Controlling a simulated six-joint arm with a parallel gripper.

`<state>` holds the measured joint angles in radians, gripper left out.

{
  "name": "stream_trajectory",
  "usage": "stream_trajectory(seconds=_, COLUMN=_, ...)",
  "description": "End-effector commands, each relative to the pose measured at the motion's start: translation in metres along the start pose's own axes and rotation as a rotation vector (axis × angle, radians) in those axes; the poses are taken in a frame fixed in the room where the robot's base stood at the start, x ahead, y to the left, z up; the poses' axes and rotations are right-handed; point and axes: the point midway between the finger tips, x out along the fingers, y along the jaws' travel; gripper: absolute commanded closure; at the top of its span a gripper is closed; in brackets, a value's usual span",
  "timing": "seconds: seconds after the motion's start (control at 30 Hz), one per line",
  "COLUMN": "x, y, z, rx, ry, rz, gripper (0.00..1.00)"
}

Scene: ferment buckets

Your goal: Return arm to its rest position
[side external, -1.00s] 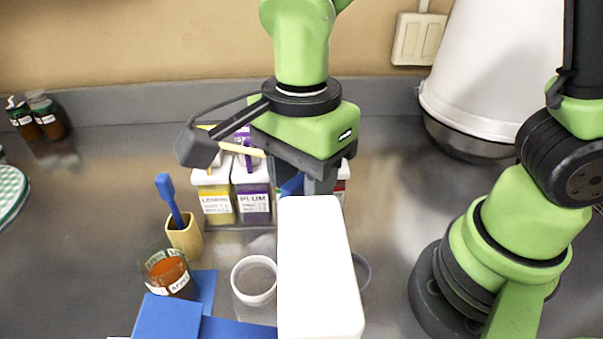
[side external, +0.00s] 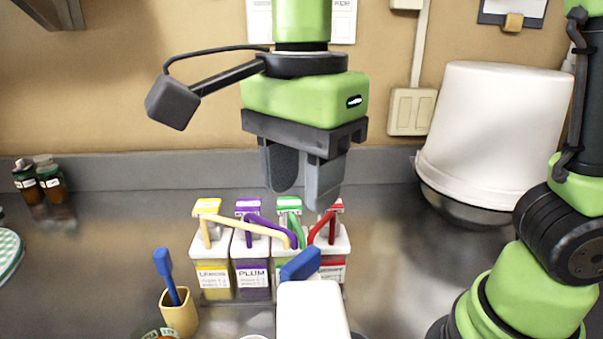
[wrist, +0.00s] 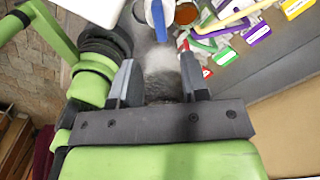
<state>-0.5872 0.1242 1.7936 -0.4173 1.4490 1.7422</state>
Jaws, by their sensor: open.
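In the wrist view my gripper (wrist: 158,85) also shows an empty gap over grey counter. Below it stand square buckets with coloured handles: a yellow-labelled one (side external: 214,276), a purple one marked PLUM (side external: 252,275), a green one with its handle (side external: 290,232), and a red one (side external: 333,268). A white block-like item (side external: 311,312) with a blue piece (side external: 301,264) stands in front of them.
A yellow cup (side external: 180,315) with a blue tool (side external: 169,277) stands front left. Dark bottles (side external: 50,180) are far left. A large white bucket (side external: 495,125) upturned on a metal bowl (side external: 465,205) stands right, near my arm. The back wall and a switch plate (side external: 411,111) are behind.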

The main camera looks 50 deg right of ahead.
Motion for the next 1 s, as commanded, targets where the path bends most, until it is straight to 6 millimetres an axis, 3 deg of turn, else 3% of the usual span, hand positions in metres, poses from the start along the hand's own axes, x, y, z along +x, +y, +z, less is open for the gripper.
stream_trajectory(seconds=0.27, x=-0.005, y=0.002, z=-0.01, rx=-0.062, ry=-0.027, rz=-0.025, gripper=0.58)
stream_trajectory(seconds=0.47, x=-0.022, y=0.019, z=-0.054, rx=-0.41, ry=-0.104, rz=-0.207, gripper=0.58)
stream_trajectory(seconds=0.63, x=-0.028, y=0.043, z=-0.088, rx=-0.774, ry=-0.04, rz=-0.44, gripper=0.58)
stream_trajectory(seconds=0.8, x=-0.024, y=0.061, z=-0.107, rx=-1.034, ry=0.115, rz=-0.596, gripper=0.58)
stream_trajectory(seconds=1.0, x=-0.021, y=0.069, z=-0.114, rx=-1.162, ry=0.223, rz=-0.652, gripper=0.58)
